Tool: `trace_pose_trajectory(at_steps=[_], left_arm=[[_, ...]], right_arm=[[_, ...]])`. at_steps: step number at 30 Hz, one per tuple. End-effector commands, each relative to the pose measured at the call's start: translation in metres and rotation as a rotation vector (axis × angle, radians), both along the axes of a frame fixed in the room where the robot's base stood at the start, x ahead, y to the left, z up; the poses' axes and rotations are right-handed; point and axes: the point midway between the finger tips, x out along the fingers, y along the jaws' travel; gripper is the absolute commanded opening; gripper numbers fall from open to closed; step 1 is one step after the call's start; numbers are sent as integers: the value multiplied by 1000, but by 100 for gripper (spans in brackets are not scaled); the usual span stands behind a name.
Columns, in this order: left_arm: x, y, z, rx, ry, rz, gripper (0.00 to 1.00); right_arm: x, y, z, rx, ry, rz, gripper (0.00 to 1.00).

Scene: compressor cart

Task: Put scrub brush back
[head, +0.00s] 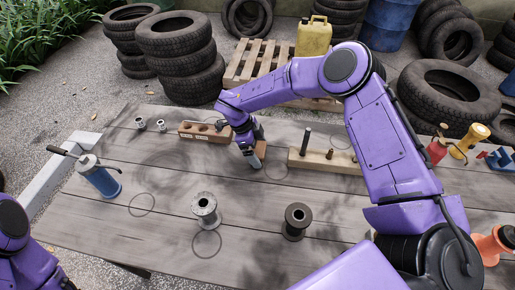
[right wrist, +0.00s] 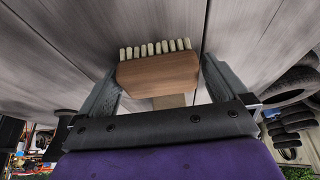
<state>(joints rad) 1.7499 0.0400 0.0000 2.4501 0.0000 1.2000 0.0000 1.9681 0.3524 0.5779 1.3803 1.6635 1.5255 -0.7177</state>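The scrub brush is a brown wooden block with a row of pale bristles. It shows clearly in the right wrist view (right wrist: 158,72), between the two fingers of my right gripper, which appear to touch its sides. In the head view my right gripper (head: 254,160) points down over the middle of the table, and only a small brown part of the brush (head: 261,149) shows beside the fingers. I cannot tell whether the brush touches the table. Part of my left arm shows at the lower left of the head view; its gripper is out of view.
A wooden block with holes (head: 202,132) is left of the gripper; a wooden block with pegs (head: 325,161) is right. Two spools (head: 206,212) (head: 296,223) stand in front. A blue pump canister (head: 98,177) stands left. Thin circles mark the grey plank table (head: 165,235).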

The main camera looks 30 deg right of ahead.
Motion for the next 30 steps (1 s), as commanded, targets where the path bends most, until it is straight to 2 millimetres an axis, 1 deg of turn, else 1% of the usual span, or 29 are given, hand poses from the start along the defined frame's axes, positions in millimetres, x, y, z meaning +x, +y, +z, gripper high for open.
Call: trace_pose_trajectory(at_steps=[4,8,11,15,18,21,25,30], left_arm=[[0,0,1,0,0,0,43],[0,0,-1,0,0,0,43],[0,0,-6,0,0,0,43],[0,0,-10,0,0,0,43],[0,0,-11,0,0,0,43],[0,0,-12,0,0,0,43],[0,0,-12,0,0,0,43],[0,0,-12,0,0,0,43]], right_arm=[[0,0,2,0,0,0,100],[4,4,14,0,-4,0,100],[9,12,36,1,-6,1,100],[18,23,70,0,-5,0,100],[23,30,91,-1,-4,-1,100],[26,34,105,-1,-2,0,100],[28,37,113,0,0,0,100],[28,37,114,1,1,0,100]])
